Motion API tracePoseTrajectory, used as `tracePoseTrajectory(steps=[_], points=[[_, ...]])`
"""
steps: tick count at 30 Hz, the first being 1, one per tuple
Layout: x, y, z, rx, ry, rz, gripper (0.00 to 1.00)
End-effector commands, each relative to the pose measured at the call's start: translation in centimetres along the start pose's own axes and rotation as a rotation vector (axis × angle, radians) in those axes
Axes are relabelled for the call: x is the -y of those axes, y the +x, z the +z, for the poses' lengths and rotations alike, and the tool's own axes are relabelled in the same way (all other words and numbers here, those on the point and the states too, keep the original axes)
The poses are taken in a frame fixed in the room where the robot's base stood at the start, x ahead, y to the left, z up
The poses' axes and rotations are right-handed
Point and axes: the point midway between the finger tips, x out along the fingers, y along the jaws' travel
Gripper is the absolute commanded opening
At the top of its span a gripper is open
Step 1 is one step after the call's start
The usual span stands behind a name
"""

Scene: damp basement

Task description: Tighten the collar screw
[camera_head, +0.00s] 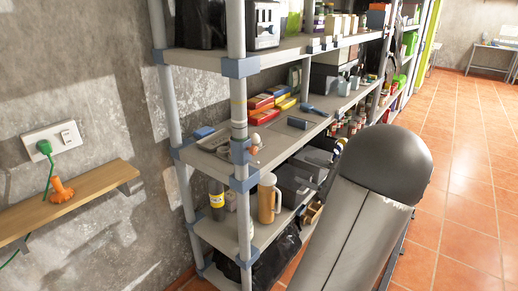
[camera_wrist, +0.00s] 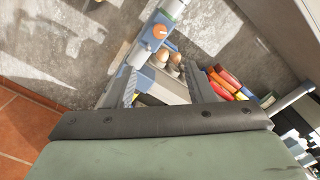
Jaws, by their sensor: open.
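In the wrist view the orange knob (camera_wrist: 160,31) sits at the top centre, with the blue collar (camera_wrist: 150,42) around the pale post. My gripper (camera_wrist: 162,68) is open and empty, its two fingers apart. The knob lies beyond the fingertips, roughly in line with the gap and not between the fingers. In the head view I cannot make out the fingers clearly; my grey arm fills the lower right.
The metal shelving holds red and yellow boxes (camera_head: 263,108), an orange-brown flask (camera_head: 267,198) and a black bag (camera_head: 270,262). Rounded pale objects (camera_wrist: 175,58) show near the collar. A wooden wall shelf (camera_head: 90,195) juts out left. Tiled floor (camera_head: 465,190) is open at right.

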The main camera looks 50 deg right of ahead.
Motion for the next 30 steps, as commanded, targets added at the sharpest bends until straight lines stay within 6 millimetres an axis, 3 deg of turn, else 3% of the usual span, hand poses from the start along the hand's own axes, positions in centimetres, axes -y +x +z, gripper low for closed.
tracePoseTrajectory(steps=[5,21,30], points=[[-0.1,1.4,0.1,-0.005,0.017,-0.010,0.49],[0.0,12.8,0.1,-0.002,0.016,-0.006,0.49],[0.0,16.7,0.0,-0.004,0.014,-0.008,0.49]])
